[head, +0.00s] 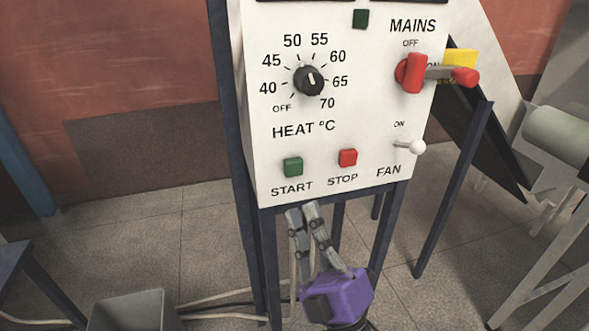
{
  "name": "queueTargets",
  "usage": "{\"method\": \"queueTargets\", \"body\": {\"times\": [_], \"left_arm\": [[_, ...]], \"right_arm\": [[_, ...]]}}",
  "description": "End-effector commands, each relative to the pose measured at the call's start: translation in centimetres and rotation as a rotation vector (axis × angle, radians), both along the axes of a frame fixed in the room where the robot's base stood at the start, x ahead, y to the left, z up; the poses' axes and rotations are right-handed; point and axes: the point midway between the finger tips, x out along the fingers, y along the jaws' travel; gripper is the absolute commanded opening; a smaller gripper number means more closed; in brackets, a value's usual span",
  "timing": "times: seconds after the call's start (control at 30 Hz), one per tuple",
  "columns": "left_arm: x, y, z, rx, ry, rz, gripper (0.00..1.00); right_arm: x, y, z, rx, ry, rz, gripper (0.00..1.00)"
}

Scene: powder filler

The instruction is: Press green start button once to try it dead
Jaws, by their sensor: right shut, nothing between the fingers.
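The green START button (293,167) is at the lower left of the white control panel (350,120), above its printed label. The red STOP button (347,158) is to its right. My right gripper (303,210) is purple with grey fingers and points up, with its fingertips just below the panel's lower edge, under the START label. The fingers are close together with nothing between them. The fingertips appear apart from the START button. My left gripper is not in view.
The panel also has a black heat dial (309,80), a red MAINS handle (411,73) and a white FAN toggle (416,147). Dark blue legs (384,235) hold the panel up. A grey bin (133,311) and cables (215,312) are on the floor at lower left.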

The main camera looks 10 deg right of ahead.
Motion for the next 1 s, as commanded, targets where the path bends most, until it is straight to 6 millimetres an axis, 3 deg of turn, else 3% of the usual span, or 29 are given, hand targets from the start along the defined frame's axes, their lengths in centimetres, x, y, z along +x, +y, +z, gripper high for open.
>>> {"method": "queueTargets", "body": {"times": [0.27,0.7,1.0], "left_arm": [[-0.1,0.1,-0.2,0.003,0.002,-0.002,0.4],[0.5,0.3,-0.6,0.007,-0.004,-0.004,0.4],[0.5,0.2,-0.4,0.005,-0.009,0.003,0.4]], "right_arm": [[0.8,0.1,0.0,0.0,0.0,0.001,0.0],[6.6,0.2,-0.1,0.001,0.002,0.001,0.0],[8.7,0.3,0.0,0.001,0.002,0.001,0.0]]}}
